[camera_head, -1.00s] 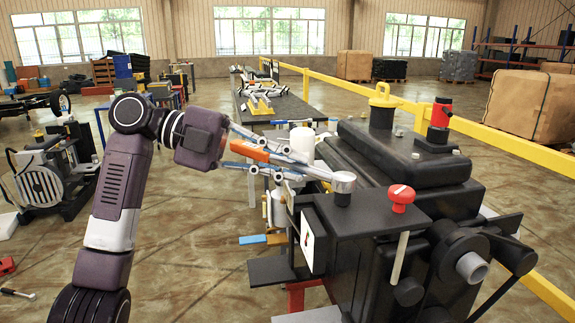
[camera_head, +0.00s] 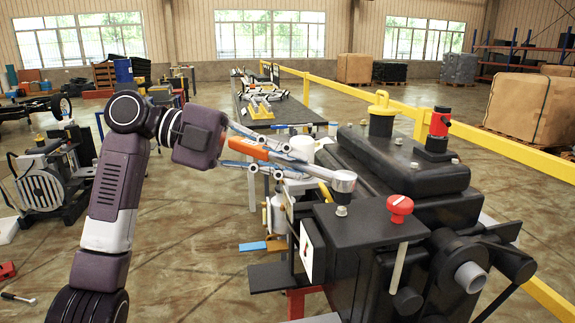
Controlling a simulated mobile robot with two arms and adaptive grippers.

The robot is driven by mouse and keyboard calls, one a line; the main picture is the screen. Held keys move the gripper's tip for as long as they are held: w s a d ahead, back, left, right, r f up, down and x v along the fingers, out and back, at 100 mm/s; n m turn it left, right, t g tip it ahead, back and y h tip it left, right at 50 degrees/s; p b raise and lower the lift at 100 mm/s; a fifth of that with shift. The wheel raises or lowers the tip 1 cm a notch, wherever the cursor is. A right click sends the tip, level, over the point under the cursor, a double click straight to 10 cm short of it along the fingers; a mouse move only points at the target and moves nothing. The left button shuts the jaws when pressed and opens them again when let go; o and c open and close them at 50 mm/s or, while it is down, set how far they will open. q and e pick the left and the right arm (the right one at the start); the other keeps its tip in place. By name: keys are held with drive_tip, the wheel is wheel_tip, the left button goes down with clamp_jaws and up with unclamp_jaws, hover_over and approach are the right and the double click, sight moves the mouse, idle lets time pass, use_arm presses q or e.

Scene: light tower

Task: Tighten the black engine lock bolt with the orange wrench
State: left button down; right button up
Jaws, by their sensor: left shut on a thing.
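My left gripper (camera_head: 268,155) is shut on the orange handle of the wrench (camera_head: 248,150). The wrench's silver shaft reaches right and slightly down over the black engine (camera_head: 375,233). Its round silver head, with a dark lower end, hangs above the engine's front top plate. A small grey bolt head (camera_head: 341,211) shows on the plate directly under it; whether a narrow gap separates them is hard to tell. The bolt looks grey here, not black. My right gripper is not in view.
A red knob (camera_head: 400,207) stands on the engine right of the bolt. A long workbench (camera_head: 300,109) lies beyond, and a yellow rail (camera_head: 475,137) runs behind the engine.

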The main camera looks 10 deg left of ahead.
use_arm(q)
drive_tip(key=shift+r+p, duration=1.15)
drive_tip(key=shift+r, duration=0.7)
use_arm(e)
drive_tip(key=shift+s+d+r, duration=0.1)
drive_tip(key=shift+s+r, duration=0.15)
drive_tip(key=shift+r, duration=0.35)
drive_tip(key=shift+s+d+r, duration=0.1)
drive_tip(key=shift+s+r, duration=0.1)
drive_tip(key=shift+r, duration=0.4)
use_arm(q)
drive_tip(key=shift+r, duration=0.1)
